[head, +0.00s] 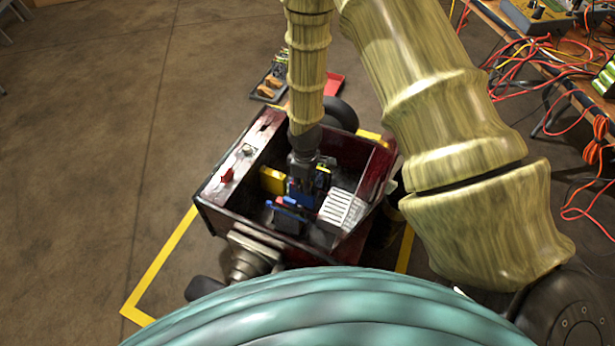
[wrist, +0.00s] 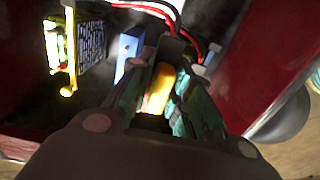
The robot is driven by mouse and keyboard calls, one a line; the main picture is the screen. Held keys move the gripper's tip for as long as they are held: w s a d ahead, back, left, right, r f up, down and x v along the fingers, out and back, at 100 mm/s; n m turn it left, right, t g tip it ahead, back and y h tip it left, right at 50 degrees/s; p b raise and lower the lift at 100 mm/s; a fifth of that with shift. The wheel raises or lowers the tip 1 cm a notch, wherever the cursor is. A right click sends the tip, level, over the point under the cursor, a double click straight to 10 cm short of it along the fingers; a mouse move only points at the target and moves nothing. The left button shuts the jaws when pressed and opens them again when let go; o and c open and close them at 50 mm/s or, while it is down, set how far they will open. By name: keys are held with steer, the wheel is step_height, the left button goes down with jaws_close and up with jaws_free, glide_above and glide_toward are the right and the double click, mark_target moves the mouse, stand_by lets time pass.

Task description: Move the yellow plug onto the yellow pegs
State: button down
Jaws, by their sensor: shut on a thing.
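My gripper (head: 303,178) reaches down into the open dark red box. In the wrist view its fingers (wrist: 158,95) are shut on the yellow plug (wrist: 157,88), which shows as a yellow-orange block between them. In the head view a small yellow patch (head: 323,176), perhaps part of the plug, shows just right of the gripper. The fingers and the box contents hide much of the plug there. I cannot make out the yellow pegs for sure in either view. Whether the plug touches anything below is hidden.
The red box (head: 212,214) has walls around the gripper. Inside stand a yellow block (head: 272,180), blue parts (head: 288,206) and a white slatted part (head: 340,210). Red wires (wrist: 186,22) and a blue block (wrist: 127,48) lie close to the fingers. Open floor lies left.

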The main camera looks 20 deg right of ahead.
steer(key=shift+r, duration=0.1)
stand_by(0.3)
steer(key=shift+r+p, duration=0.85)
steer(key=shift+p, duration=0.2)
steer(key=shift+w, duration=0.1)
steer(key=shift+w+a+f+p, duration=0.2)
steer(key=shift+w+a+f, duration=0.55)
steer(key=shift+w, duration=1.65)
steer(key=shift+w+a+f+p, duration=0.25)
steer(key=shift+w+a, duration=0.95)
steer(key=shift+w, duration=1.25)
steer(key=shift+w+a+f+p, duration=0.2)
steer(key=shift+w+a+f, duration=0.55)
steer(key=shift+w, duration=1.65)
steer(key=shift+a+f+b, duration=0.2)
steer(key=shift+f+b, duration=0.2)
steer(key=shift+f, duration=1)
steer(key=c, duration=1.2)
jaws_free()
steer(key=shift+c, duration=0.2)
